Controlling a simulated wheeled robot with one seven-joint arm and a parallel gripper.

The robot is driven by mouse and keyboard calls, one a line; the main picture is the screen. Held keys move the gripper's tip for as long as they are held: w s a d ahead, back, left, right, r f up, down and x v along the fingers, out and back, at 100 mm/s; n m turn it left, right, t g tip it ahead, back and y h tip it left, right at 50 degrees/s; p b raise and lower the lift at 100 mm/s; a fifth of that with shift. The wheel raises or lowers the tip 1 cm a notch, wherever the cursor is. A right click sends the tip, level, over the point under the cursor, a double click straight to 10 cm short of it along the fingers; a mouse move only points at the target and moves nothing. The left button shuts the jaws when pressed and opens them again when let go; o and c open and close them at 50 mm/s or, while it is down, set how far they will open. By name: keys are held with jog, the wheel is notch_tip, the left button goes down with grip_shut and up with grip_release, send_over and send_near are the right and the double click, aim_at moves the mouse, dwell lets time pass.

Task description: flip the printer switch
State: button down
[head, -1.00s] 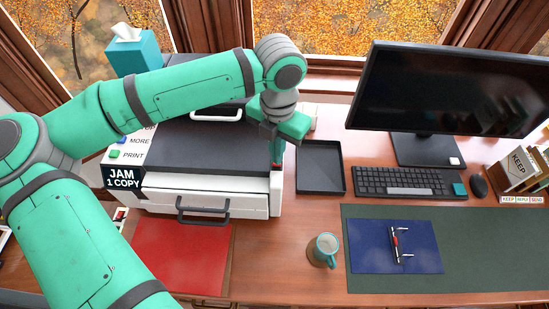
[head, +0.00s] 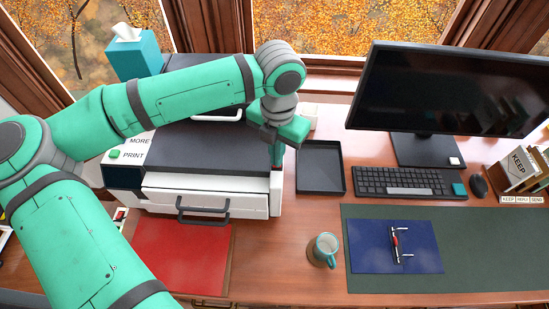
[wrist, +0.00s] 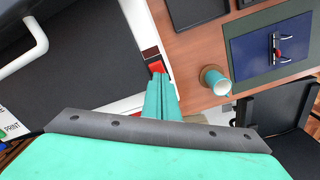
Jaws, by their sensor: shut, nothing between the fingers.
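The printer (head: 255,204) stands on the left of the desk, white with a dark top. Its red switch (wrist: 157,66) shows in the wrist view on the white right-hand edge of the casing. My gripper (head: 278,163) points down at that edge, its fingers shut with nothing between them. In the wrist view the fingertips (wrist: 160,77) are right at the switch and partly cover it; I cannot tell whether they touch. The printer's display (head: 122,178) is dark, with no text.
A black tray (head: 320,167) lies just right of the printer. A mug (head: 323,250) stands in front of it. The keyboard (head: 405,181) and monitor (head: 445,90) are farther right. A red folder (head: 180,255) lies in front of the printer. A tissue box (head: 135,55) is behind it.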

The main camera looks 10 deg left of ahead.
jog(key=shift+r, duration=0.1)
notch_tip(320, 180, up, 7)
dwell(0.8)
dwell(0.5)
